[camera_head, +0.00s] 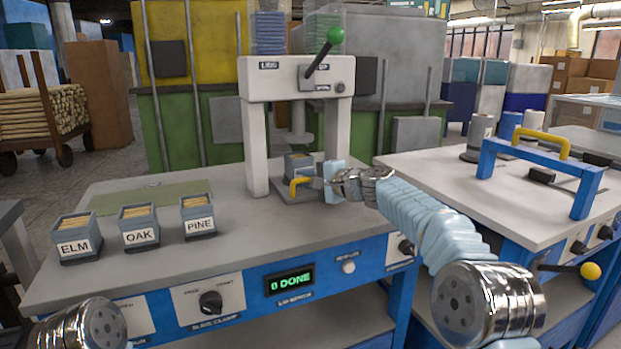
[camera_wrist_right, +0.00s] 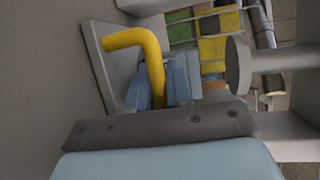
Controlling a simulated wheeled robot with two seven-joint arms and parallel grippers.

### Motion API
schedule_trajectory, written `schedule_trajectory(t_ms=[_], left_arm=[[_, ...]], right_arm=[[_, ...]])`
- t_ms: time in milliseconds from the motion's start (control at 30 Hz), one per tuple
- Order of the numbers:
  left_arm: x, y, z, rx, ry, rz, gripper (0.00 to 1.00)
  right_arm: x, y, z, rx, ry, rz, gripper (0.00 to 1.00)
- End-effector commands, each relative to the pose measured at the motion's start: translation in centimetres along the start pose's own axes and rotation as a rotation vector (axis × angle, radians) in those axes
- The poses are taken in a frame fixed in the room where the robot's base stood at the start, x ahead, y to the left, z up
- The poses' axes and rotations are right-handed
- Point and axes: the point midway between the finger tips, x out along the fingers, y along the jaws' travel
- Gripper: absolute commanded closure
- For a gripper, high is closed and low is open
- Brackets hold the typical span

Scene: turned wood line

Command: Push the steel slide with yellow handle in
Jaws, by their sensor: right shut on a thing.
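The steel slide (camera_head: 292,197) lies at the foot of the white press, with its yellow handle (camera_head: 297,185) toward the left front. A small grey box (camera_head: 298,166) stands at the slide, under the press head. My right gripper (camera_head: 315,184) reaches in from the right, shut on the yellow handle. In the right wrist view the yellow handle (camera_wrist_right: 152,62) bends down between the bluish fingers (camera_wrist_right: 168,84), and part of it is hidden. The steel plate of the slide (camera_wrist_right: 103,62) shows beside it. My left gripper is not in view.
The white press (camera_head: 257,140) has a green-knobbed lever (camera_head: 335,37) on top. Boxes marked ELM (camera_head: 74,246), OAK (camera_head: 141,236) and PINE (camera_head: 199,225) stand at left. The display (camera_head: 290,281) reads 0 DONE. The grey bench top between boxes and press is clear.

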Motion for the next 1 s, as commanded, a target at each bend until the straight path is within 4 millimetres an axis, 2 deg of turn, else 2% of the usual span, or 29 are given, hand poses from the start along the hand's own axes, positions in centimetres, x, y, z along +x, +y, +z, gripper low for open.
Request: schedule_trajectory(t_ms=[100,133,167,433,567,667,1000], left_arm=[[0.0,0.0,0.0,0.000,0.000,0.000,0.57],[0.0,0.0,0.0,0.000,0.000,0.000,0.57],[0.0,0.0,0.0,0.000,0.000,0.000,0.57],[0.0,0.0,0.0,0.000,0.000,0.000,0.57],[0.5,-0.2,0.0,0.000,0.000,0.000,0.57],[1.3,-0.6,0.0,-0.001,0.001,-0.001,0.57],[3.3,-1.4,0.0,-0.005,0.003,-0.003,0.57]], right_arm=[[-0.1,-0.3,-0.2,-0.001,0.009,-0.007,1.00],[-0.1,-0.3,-0.2,-0.001,0.009,-0.007,0.79],[-0.1,-0.3,-0.2,-0.001,0.008,-0.007,0.75],[-0.1,-0.2,-0.1,-0.001,0.006,-0.005,0.75],[-1.0,-0.2,-0.2,-0.001,0.006,-0.007,0.75],[-2.8,0.1,-0.2,0.000,0.007,-0.007,0.75],[-10.9,-0.1,-0.1,-0.002,0.008,-0.008,0.75]])
